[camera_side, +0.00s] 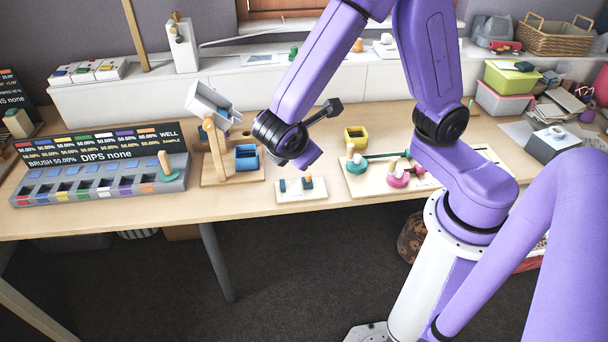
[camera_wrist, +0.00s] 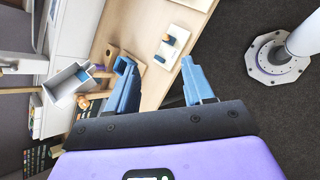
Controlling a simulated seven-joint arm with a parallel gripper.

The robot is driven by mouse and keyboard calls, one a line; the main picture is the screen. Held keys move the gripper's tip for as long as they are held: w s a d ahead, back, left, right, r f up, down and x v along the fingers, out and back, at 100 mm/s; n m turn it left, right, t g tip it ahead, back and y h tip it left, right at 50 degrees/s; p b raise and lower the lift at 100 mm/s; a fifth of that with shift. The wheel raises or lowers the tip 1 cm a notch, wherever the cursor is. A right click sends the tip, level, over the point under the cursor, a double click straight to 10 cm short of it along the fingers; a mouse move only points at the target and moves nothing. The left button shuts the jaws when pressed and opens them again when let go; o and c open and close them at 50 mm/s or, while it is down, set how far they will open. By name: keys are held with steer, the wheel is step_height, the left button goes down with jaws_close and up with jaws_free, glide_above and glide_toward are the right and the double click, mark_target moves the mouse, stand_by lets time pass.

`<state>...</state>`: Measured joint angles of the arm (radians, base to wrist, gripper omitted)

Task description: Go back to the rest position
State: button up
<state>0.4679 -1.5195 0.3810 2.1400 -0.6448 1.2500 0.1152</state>
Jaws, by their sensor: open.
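My gripper (camera_wrist: 156,66) shows in the wrist view with its two blue fingers wide apart and nothing between them. In the side view my arm's purple end hangs above the table, over the small white plate; the fingers cannot be made out there. The small white plate (camera_side: 288,196) carries small dark blue pieces and an orange one. It also shows in the wrist view (camera_wrist: 163,52), beyond the gap between the fingers and apart from them.
A wooden stand (camera_side: 218,160) with a tilted grey box (camera_side: 212,102) and a blue bin (camera_side: 247,158) is left of my wrist. A slotted rack (camera_side: 100,180) stands farther left. A board (camera_side: 365,187) with pink and green pieces and a yellow bin (camera_side: 355,138) are right.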

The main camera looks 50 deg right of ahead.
steer(key=s+d+r+m+g+y, duration=0.1)
steer(key=s+y, duration=0.3)
steer(key=s, duration=0.4)
steer(key=s+d+r+m+g+y, duration=0.1)
steer(key=s+y, duration=0.3)
steer(key=s, duration=0.4)
steer(key=shift+s+d+r+m+g+y, duration=0.3)
steer(key=shift+r+m+g+y, duration=0.1)
steer(key=shift+r+g, duration=0.3)
steer(key=shift+w+f, duration=0.1)
stand_by(0.6)
steer(key=n+t+h, duration=1.3)
steer(key=n, duration=0.1)
glide_toward(208, 128)
steer(key=x, duration=0.9)
